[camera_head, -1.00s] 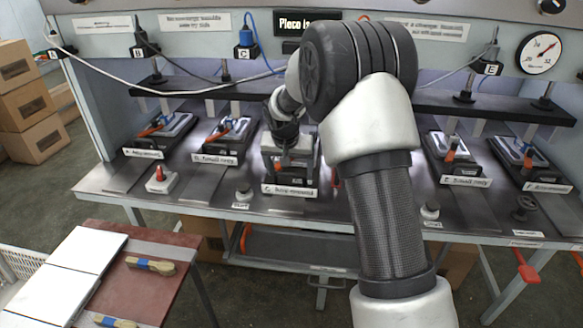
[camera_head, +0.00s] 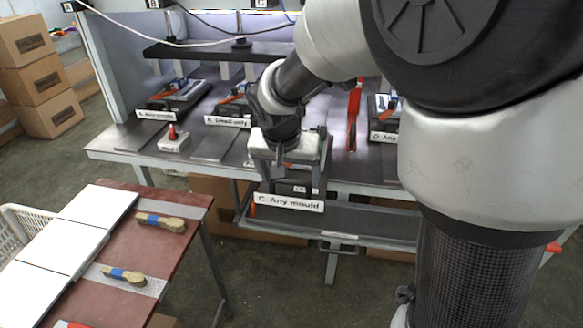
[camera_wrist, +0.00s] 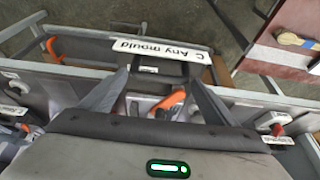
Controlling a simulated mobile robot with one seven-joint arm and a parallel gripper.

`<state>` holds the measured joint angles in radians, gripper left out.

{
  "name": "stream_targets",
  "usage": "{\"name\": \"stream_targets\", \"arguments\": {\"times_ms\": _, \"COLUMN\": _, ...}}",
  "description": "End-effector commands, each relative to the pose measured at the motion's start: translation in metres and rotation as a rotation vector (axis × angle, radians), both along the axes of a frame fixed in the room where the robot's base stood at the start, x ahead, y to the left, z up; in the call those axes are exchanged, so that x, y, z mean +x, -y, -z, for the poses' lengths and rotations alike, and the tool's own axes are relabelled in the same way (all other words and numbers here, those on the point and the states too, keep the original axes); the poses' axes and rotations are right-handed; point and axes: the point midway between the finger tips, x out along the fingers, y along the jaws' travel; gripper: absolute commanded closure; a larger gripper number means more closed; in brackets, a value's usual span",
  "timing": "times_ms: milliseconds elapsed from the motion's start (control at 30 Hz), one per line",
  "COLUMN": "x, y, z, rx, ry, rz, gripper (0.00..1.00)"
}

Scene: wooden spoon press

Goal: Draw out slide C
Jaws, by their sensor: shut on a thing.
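Slide C (camera_head: 301,187) is a dark slide with a white front label, "C: Any mould" (camera_head: 288,203). It sticks out past the front edge of the press table, over the lower shelf. My gripper (camera_head: 285,165) comes down on it from above and is shut on it; my arm and wrist hide part of the slide. In the wrist view, my gripper's fingers (camera_wrist: 158,78) stand on either side of the slide's dark middle. The label (camera_wrist: 160,50) and an orange handle (camera_wrist: 168,103) show there too. The exact contact is hard to see.
Slides A (camera_head: 157,115) and B (camera_head: 228,121) sit back on the table at left; slide D (camera_head: 383,137) is at right.

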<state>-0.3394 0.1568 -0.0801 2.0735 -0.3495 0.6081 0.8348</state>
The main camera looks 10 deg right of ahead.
Motion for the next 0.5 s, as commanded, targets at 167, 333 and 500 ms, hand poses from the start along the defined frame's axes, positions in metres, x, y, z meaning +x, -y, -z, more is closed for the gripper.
{"name": "stream_targets", "arguments": {"times_ms": 167, "x": -0.0065, "y": -0.0014, "z": 0.0009, "rx": -0.002, "ry": -0.003, "rz": -0.001, "gripper": 0.58}}
{"name": "stream_targets", "arguments": {"times_ms": 333, "x": -0.0077, "y": -0.0019, "z": 0.0011, "rx": -0.002, "ry": -0.006, "rz": -0.001, "gripper": 0.58}}
{"name": "stream_targets", "arguments": {"times_ms": 500, "x": -0.0082, "y": -0.0021, "z": 0.0018, "rx": -0.002, "ry": -0.008, "rz": 0.000, "gripper": 0.20}}
